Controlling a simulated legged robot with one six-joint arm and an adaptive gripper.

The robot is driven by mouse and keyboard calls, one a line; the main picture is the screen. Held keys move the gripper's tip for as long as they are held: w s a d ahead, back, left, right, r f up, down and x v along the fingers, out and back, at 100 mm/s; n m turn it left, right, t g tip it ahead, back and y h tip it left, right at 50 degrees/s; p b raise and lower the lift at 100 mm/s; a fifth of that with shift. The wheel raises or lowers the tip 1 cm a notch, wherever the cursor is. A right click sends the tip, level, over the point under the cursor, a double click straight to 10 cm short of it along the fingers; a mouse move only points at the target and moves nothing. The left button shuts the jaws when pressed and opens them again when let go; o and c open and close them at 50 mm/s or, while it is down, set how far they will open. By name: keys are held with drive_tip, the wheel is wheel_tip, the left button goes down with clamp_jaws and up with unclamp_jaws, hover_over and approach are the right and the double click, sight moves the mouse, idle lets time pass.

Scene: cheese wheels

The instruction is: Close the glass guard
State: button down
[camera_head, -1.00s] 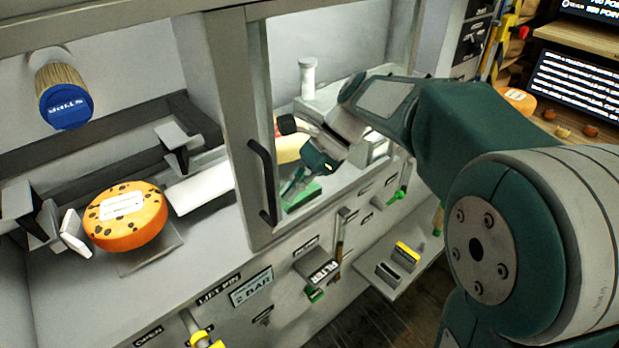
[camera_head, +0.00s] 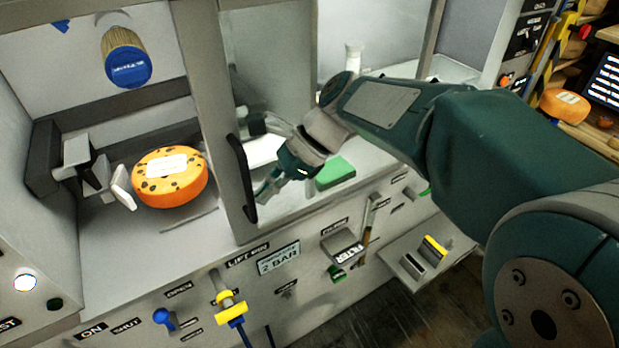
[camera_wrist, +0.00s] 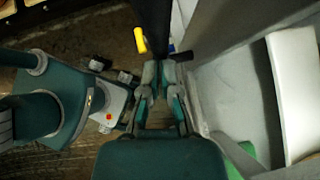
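The glass guard (camera_head: 208,100) is a grey-framed sliding pane, standing part way across the machine's front opening. Its upright black handle (camera_head: 241,178) is on its left frame bar; a black bar at the top of the wrist view (camera_wrist: 164,22) looks like this handle. My gripper (camera_head: 266,190) is just right of the handle's lower part, seemingly at or touching it. In the wrist view, my fingertips (camera_wrist: 159,72) are close together with a narrow dark gap. I cannot tell whether they clasp the handle.
A spotted orange cheese wheel (camera_head: 170,180) sits in the open bay left of the guard, beside a clamp (camera_head: 85,165). A blue-banded brush (camera_head: 128,65) hangs above. A green block (camera_head: 335,172) lies right of my gripper. A control panel with a yellow-and-blue lever (camera_head: 230,308) is below.

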drive_tip(key=s+a, duration=0.9)
drive_tip(key=a, duration=0.3)
drive_tip(key=s+a, duration=0.9)
drive_tip(key=a, duration=0.4)
drive_tip(key=shift+r, duration=0.1)
